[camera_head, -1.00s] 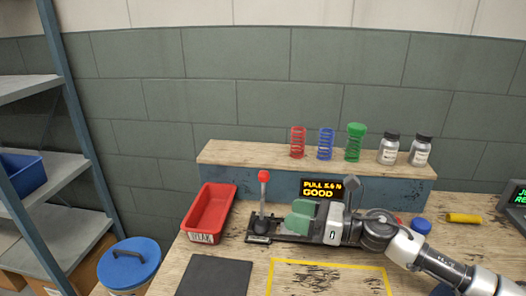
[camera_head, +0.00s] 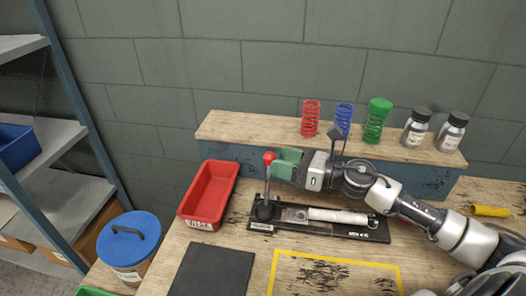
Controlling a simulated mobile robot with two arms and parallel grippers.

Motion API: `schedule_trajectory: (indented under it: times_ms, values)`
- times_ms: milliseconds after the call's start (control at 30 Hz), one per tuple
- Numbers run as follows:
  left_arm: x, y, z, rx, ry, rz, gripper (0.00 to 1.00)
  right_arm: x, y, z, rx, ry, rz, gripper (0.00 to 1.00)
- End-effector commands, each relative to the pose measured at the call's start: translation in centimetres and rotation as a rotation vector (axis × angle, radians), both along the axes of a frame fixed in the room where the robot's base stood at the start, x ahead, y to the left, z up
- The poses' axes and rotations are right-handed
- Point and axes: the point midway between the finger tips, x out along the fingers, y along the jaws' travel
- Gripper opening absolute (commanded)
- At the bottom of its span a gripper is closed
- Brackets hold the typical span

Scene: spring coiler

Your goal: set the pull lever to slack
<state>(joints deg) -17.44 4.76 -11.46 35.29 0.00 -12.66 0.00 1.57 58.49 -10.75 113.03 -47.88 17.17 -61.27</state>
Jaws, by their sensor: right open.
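The pull lever has a red ball knob (camera_head: 269,157) on a thin grey stalk and a black base (camera_head: 263,211). It stands near upright at the left end of a dark bench fixture (camera_head: 371,233). My right gripper (camera_head: 279,164), with green fingers, is open just right of the knob, close to the top of the stalk. I cannot tell whether the fingers touch it. A pale cylinder (camera_head: 337,215) lies along the fixture below my arm. The display seen earlier is hidden behind my right arm. My left gripper is not in view.
A red tray (camera_head: 209,194) sits left of the lever. A wooden shelf (camera_head: 240,127) behind holds red, blue and green springs and two jars. A dark mat (camera_head: 211,271) and a yellow-taped area (camera_head: 335,257) lie in front. A blue-lidded bucket (camera_head: 129,239) stands at left.

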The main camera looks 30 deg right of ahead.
Motion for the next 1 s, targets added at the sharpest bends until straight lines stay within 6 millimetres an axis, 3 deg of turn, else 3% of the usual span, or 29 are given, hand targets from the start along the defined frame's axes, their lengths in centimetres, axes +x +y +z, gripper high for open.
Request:
schedule_trajectory:
  times_ms: [333,767,1000]
  values:
    - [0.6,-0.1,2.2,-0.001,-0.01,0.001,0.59,3.4,3.0,0.3,0.001,-0.001,0.0,0.59]
    - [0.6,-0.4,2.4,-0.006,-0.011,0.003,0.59,4.0,3.6,0.0,0.0,0.0,0.0,0.59]
    - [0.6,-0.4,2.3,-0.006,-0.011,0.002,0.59,4.0,3.6,0.0,0.0,0.0,0.0,0.23]
